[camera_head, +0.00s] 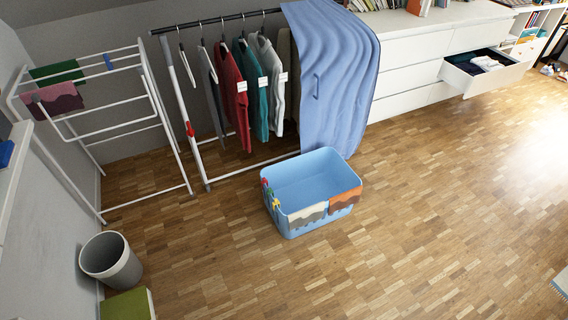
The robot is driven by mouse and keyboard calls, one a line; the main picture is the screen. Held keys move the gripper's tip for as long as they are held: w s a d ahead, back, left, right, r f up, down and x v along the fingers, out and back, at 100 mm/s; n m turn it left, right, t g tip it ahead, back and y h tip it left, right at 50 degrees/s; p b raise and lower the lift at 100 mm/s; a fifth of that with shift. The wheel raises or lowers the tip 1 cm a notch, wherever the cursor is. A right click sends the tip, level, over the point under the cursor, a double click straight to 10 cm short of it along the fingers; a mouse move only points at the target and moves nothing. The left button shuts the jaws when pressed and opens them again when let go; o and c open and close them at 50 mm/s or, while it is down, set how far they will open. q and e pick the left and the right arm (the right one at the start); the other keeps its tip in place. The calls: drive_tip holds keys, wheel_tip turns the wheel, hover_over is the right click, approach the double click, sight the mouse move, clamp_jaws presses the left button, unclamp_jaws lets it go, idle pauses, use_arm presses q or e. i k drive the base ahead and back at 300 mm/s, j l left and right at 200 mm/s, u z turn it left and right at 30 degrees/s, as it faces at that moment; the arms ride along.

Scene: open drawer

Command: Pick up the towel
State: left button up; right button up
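Several cloths that could be the towel are in view, and I cannot tell which one is meant. A large blue cloth (335,75) hangs draped over the right end of the clothes rack, almost to the floor. A green cloth (57,72) and a dark red cloth (58,100) hang on the white drying rack (150,90) at the left. A grey-white cloth (307,214) and an orange-brown cloth (345,199) hang over the front rim of the blue basket (283,200). Neither of my grippers is in view.
Shirts (230,85) hang on the clothes rack. A white dresser (410,65) has one drawer (495,75) pulled out with folded cloths inside. A grey bin (112,260) and a green box (128,305) stand at lower left.

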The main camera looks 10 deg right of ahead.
sight(342, 201)
drive_tip(key=i+z, duration=0.2)
drive_tip(key=i, duration=0.25)
drive_tip(key=i+j+z, duration=0.2)
drive_tip(key=i, duration=0.2)
drive_tip(key=i+z, duration=0.2)
drive_tip(key=i, duration=0.25)
